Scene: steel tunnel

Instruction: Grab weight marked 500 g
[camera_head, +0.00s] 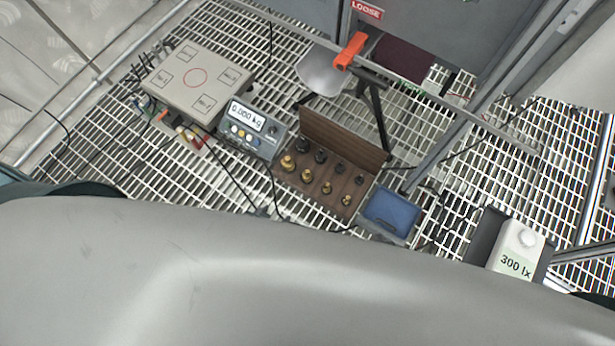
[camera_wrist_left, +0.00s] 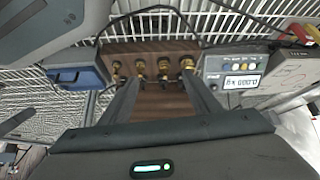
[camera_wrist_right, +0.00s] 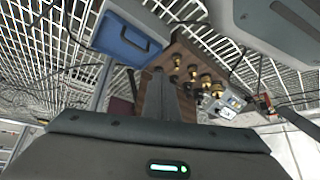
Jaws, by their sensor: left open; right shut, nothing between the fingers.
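An open wooden case (camera_head: 350,138) holds several knobbed weights in two rows, one brass and one dark. They grow from small to large, with the largest brass weight (camera_head: 288,163) at the left end. No mass markings are legible, so I cannot tell which is 500 g. In the left wrist view, my left gripper (camera_wrist_left: 160,80) is open and empty, its fingers pointing toward the brass row (camera_wrist_left: 163,68) in the case. In the right wrist view, my right gripper (camera_wrist_right: 171,78) is shut and empty, close to the case and weights (camera_wrist_right: 206,82). The head view shows neither gripper.
A scale platform (camera_head: 198,78) and its display box (camera_head: 250,132) reading 0.000 kg stand left of the case. A blue box (camera_head: 390,212) sits right of it. A 300 lx meter (camera_head: 518,250) is at the right. Cables cross the grating.

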